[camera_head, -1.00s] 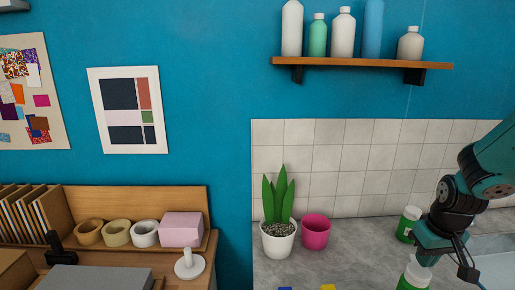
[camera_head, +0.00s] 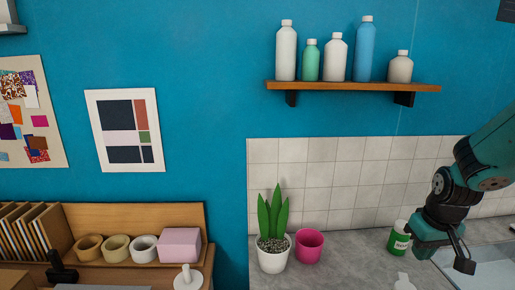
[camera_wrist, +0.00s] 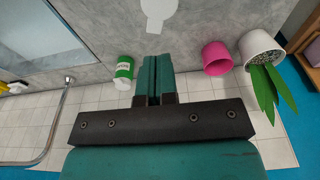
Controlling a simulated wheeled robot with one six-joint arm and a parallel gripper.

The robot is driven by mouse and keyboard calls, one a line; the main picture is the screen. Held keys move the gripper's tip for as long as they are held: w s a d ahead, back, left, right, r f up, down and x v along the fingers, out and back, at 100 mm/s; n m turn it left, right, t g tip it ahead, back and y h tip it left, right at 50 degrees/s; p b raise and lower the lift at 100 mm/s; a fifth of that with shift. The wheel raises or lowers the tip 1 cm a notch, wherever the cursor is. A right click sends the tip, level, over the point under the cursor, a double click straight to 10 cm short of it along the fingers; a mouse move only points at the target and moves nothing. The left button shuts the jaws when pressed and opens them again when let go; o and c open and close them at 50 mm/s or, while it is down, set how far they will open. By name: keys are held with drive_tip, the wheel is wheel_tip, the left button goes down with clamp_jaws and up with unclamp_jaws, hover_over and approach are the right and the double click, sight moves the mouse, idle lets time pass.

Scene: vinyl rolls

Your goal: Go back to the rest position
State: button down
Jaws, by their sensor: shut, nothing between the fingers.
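My gripper (camera_wrist: 154,80) is shut and empty in the wrist view, its two teal fingers pressed together over the grey counter. In the head view my gripper (camera_head: 464,262) hangs at the right, above the counter by the sink. A green and white bottle (camera_head: 399,238) stands on the counter just left of it. That bottle (camera_wrist: 124,72) also shows left of the fingers in the wrist view, apart from them.
A potted plant (camera_head: 273,255) and a pink pot (camera_head: 309,246) stand on the counter to the left. The sink (camera_head: 490,268) is at the right. A shelf (camera_head: 350,86) with several bottles hangs above.

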drive_tip(key=s+a+r+n+y+b, duration=0.2)
drive_tip(key=s+a+b, duration=0.35)
drive_tip(key=a, duration=0.65)
drive_tip(key=s+a+r+n+g+y+b, duration=0.1)
drive_tip(key=s+a+n+b, duration=0.1)
drive_tip(key=s+a, duration=0.3)
drive_tip(key=s+a+n+y+b, duration=0.1)
drive_tip(key=s+a, duration=0.4)
drive_tip(key=s, duration=0.5)
drive_tip(key=shift+s+a+r+n+g+b, duration=0.2)
drive_tip(key=shift+s+r+n+g+b, duration=0.2)
drive_tip(key=shift+n+b, duration=0.45)
